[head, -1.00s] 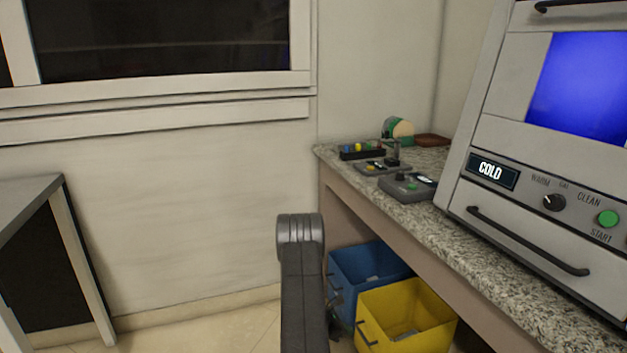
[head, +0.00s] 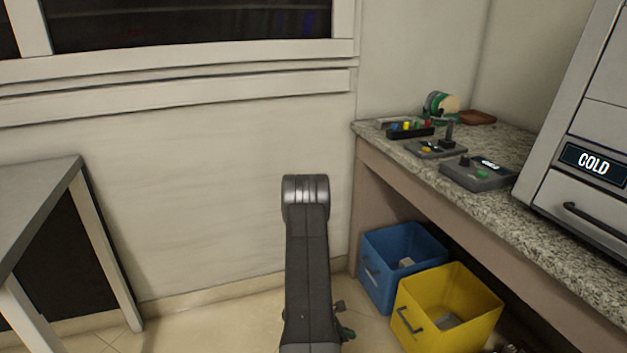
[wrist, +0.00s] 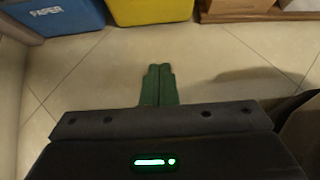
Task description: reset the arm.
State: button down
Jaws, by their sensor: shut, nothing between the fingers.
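My arm stands in the lower middle of the head view, with its dark links raised in front of the wall. My gripper shows in the wrist view (wrist: 159,72), with two green fingers side by side and touching. It is shut and empty, pointing over the tiled floor.
A blue bin (head: 375,270) and a yellow bin (head: 480,310) stand under the granite counter (head: 590,255) at right. Control boxes (head: 477,174) and a machine reading COLD (head: 592,163) sit on it. A grey table (head: 40,190) stands at left. Floor between is clear.

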jog(key=shift+s+a+r+p, duration=0.2)
jog(key=shift+s+a+r, duration=0.1)
jog(key=shift+a, duration=0.4)
jog(key=shift+s+a+r+p, duration=0.25)
jog(key=shift+s+a, duration=0.05)
jog(key=shift+a, duration=0.35)
jog(key=shift+s+a+r+p, duration=0.2)
jog(key=shift+s+a+r, duration=0.1)
jog(key=shift+a, duration=0.4)
